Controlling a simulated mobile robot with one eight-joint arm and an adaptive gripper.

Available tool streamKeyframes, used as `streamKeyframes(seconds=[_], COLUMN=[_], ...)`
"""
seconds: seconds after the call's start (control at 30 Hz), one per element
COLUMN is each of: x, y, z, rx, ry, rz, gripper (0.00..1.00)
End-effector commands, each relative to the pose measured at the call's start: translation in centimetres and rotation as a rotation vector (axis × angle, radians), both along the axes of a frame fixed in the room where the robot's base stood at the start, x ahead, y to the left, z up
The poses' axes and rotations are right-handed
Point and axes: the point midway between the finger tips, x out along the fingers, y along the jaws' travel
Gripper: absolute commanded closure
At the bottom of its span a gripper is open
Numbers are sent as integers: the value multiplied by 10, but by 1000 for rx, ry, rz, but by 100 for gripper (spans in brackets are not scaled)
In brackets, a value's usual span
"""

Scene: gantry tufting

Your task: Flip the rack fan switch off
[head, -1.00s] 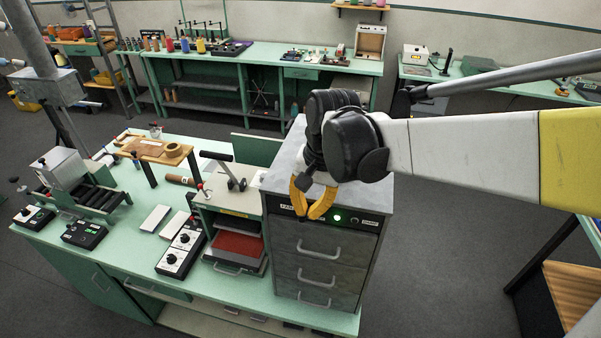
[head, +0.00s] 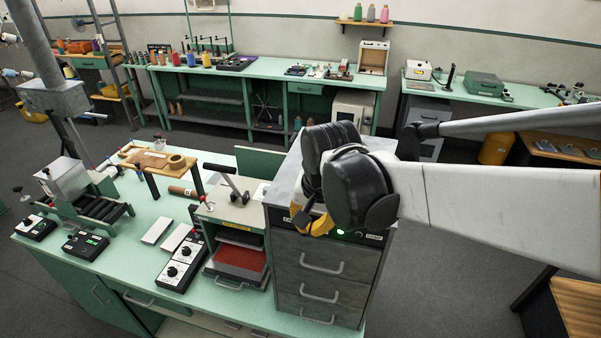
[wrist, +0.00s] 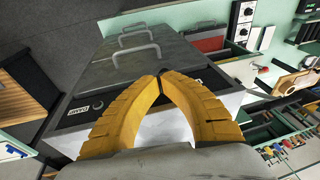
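The rack is a grey drawer cabinet (head: 318,268) on the green bench, with a dark control strip (head: 372,240) above its drawers. A green lamp (head: 340,231) is lit on the strip. My gripper (head: 312,230) is at the strip's left part, its yellow fingers in front of it. A label (wrist: 76,110) and a small round fitting (wrist: 98,104) show left of the fingers. The fan switch cannot be made out; my gripper hides part of the strip. Contact cannot be told.
Left of the cabinet stands a small press (head: 232,205) with a raised lever and red tray (head: 239,262). The floor (head: 440,275) right of the cabinet is clear.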

Motion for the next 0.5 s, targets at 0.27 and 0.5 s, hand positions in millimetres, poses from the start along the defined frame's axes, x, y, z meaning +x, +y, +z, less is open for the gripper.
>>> streamKeyframes(seconds=[0.27, 0.5], x=[-5, -7], y=[2, 3], z=[-6, -11], rx=[-46, -89], ry=[-126, -248], rz=[4, 1], gripper=[100, 100])
